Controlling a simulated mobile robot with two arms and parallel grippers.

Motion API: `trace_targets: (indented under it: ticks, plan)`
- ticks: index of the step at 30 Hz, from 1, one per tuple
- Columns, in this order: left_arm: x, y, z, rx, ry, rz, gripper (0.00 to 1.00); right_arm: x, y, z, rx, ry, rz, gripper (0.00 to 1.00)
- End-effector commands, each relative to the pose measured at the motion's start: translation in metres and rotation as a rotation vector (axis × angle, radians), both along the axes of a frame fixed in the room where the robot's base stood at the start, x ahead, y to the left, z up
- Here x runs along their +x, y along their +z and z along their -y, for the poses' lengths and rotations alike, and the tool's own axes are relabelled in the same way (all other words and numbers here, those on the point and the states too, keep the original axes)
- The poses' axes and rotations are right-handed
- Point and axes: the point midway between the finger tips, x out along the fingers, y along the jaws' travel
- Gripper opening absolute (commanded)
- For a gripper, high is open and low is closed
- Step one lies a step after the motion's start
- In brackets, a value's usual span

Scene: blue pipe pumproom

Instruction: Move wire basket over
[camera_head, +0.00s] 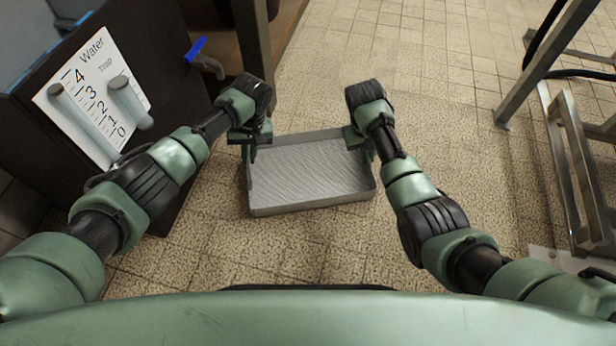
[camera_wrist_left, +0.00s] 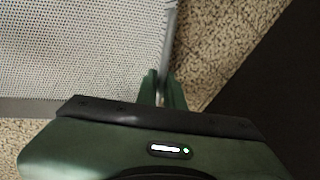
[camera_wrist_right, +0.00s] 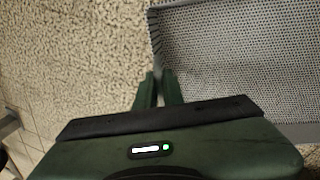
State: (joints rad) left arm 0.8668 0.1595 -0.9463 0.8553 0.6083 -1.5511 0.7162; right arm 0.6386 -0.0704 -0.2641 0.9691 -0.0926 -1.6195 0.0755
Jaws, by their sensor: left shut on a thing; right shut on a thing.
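The wire basket (camera_head: 310,172) is a shallow grey rectangular tray with a fine mesh bottom, between my two grippers in the head view. My left gripper (camera_head: 250,150) is shut on its left side wall. In the left wrist view the fingers (camera_wrist_left: 163,88) close on the basket's edge, with the mesh (camera_wrist_left: 80,50) to the left. My right gripper (camera_head: 364,150) is shut on its right side wall. In the right wrist view the fingers (camera_wrist_right: 158,88) pinch the rim, with the mesh (camera_wrist_right: 240,60) to the right. I cannot tell whether the basket touches the floor.
A dark cabinet (camera_head: 60,130) with a water gauge panel (camera_head: 95,95) and a blue-handled valve (camera_head: 196,50) stands at the left. A metal frame (camera_head: 575,165) stands at the right. The tiled floor (camera_head: 420,70) beyond the basket is clear.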

Motion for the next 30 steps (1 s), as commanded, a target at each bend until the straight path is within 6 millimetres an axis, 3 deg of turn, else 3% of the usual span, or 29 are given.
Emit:
trace_targets:
  ticks: [1,3,16,30]
  plan:
    - [0.0,-0.004,-0.001,0.002,0.001,0.0,0.11,0.0,-0.004,0.001,-0.002,-0.001,0.001,0.11]
    - [0.0,-0.001,-0.001,0.002,0.001,0.0,0.3,0.0,-0.001,0.001,-0.002,-0.001,0.001,0.3]
    - [0.001,0.007,0.002,-0.001,-0.001,0.001,0.3,0.0,-0.001,0.0,0.0,0.0,0.0,0.3]
    - [0.004,0.096,0.019,0.0,0.0,0.003,0.3,0.0,-0.001,0.0,0.0,0.0,0.0,0.3]
